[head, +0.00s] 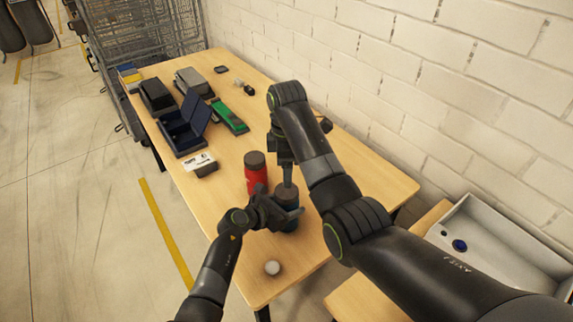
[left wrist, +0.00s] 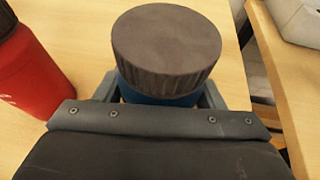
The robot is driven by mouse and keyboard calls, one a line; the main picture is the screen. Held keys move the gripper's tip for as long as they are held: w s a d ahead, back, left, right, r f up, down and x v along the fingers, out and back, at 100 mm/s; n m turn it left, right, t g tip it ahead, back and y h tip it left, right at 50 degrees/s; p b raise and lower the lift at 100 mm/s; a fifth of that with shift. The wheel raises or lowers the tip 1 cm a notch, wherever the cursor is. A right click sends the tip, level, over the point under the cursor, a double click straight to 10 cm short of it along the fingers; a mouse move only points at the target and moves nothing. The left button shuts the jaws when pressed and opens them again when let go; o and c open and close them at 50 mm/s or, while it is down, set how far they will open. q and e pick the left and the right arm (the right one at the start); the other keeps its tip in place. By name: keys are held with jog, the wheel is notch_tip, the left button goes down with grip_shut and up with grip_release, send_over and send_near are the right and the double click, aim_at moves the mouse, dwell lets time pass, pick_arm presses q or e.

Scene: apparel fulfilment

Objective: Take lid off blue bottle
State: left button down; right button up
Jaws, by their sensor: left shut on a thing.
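The blue bottle (head: 289,226) stands on the table, with its ribbed grey-brown lid (left wrist: 167,45) on top. My left gripper (head: 284,214) is shut around the blue body just below the lid; in the left wrist view its fingers flank the bottle (left wrist: 160,97) on both sides. My right gripper (head: 287,182) points down just above the lid in the head view. The left wrist view shows nothing touching the lid. The right fingers are seen edge-on, so their opening is unclear. Much of the bottle is hidden by my left gripper.
A red bottle (head: 256,176) with a dark lid stands close behind and left of the blue bottle. A small white round object (head: 272,268) lies near the table's front edge. Boxes and an open blue case (head: 184,134) are farther back. A brick wall borders the right.

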aim_at(287, 191)
jog(key=m, duration=0.7)
jog(key=shift+m, duration=0.4)
jog(key=m, duration=0.6)
jog(key=shift+r, duration=0.1)
jog(key=m, duration=0.7)
jog(key=shift+m, duration=0.4)
jog(key=m, duration=1.3)
jog(key=shift+r+m, duration=0.1)
jog(key=shift+m, duration=0.2)
jog(key=m, duration=0.7)
jog(key=shift+m, duration=0.3)
jog(key=shift+f, duration=4)
